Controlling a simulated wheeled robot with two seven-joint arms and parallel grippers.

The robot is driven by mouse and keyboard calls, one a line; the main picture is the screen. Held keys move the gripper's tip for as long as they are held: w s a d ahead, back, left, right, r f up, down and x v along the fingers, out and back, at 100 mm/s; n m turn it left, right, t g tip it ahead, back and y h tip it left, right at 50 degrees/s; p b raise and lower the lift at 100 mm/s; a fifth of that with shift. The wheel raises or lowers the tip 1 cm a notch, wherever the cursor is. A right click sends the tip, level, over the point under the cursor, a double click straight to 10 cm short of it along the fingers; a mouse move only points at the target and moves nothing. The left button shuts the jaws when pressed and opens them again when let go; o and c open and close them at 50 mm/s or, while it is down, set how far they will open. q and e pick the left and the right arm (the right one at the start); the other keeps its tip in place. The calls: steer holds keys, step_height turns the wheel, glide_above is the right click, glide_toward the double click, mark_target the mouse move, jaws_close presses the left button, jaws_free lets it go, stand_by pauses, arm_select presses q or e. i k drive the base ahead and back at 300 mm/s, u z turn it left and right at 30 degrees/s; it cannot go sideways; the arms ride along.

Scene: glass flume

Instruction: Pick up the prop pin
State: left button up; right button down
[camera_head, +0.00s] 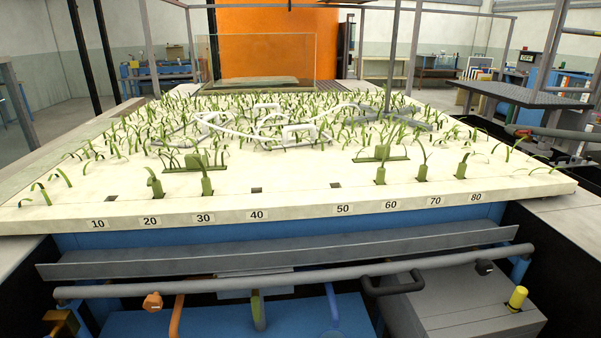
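I cannot tell for certain which thing is the prop pin. A short yellow-topped peg (517,298) stands at the right end of the grey box below the flume bed, at lower right. An orange knob (152,301) sits under the long grey rail at lower left. Neither of my grippers is in view, and nothing is seen held.
The pale bed (300,200) carries many green plant strips, with number labels 10 to 80 along its front edge. A long grey rail (290,278) and a black handle (392,286) lie below it. A dark perforated shelf (520,95) stands at right.

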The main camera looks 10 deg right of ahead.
mark_target(520, 293)
steer(key=z, duration=1.65)
